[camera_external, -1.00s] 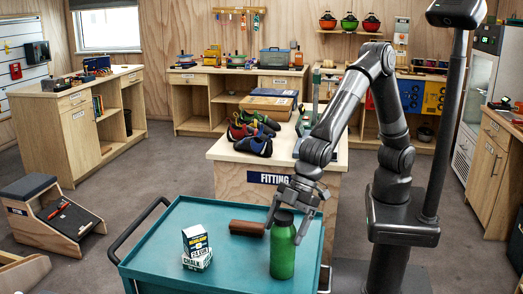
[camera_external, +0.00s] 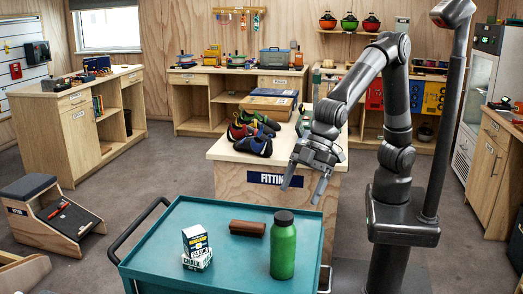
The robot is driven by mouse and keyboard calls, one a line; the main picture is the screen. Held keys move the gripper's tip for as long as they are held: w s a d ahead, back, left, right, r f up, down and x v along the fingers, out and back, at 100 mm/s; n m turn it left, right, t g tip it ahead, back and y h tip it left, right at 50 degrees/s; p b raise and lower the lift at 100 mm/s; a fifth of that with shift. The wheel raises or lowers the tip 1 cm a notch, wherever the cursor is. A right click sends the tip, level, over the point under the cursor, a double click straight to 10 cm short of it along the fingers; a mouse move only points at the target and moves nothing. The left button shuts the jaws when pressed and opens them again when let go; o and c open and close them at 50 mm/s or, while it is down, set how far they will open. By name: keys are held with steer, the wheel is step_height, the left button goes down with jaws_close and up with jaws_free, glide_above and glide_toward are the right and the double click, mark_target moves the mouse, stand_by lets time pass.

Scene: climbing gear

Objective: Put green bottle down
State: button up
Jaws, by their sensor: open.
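The green bottle (camera_external: 283,250) with a dark cap stands upright on the teal cart top (camera_external: 190,225), near its right side. My gripper (camera_external: 305,188) is open and empty, above and behind the bottle and apart from it. Its two fingers point down in front of the fitting counter.
On the cart, a chalk box (camera_external: 196,248) stands left of the bottle and a brown brush or block (camera_external: 247,228) lies behind it. The fitting counter (camera_external: 225,150) behind the cart holds climbing shoes (camera_external: 252,137) and cardboard boxes (camera_external: 268,103). The cart's front left is bare.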

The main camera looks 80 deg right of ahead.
steer(key=w+d+r+m+t+h, duration=0.1)
steer(key=w+d+r+m+h, duration=0.15)
steer(key=d, duration=1.25)
steer(key=w+d+r+m+t+h, duration=0.1)
steer(key=w+d+r+m, duration=0.15)
steer(key=d, duration=1.15)
steer(key=s+d+m+h, duration=0.1)
steer(key=s+d+m, duration=0.2)
steer(key=s+d, duration=0.3)
steer(key=s+d+f+m+h, duration=0.1)
steer(key=s+d+m, duration=0.2)
steer(key=d, duration=1.1)
steer(key=s, duration=0.3)
steer(key=shift+s+f+m, duration=0.25)
steer(key=shift+m, duration=0.05)
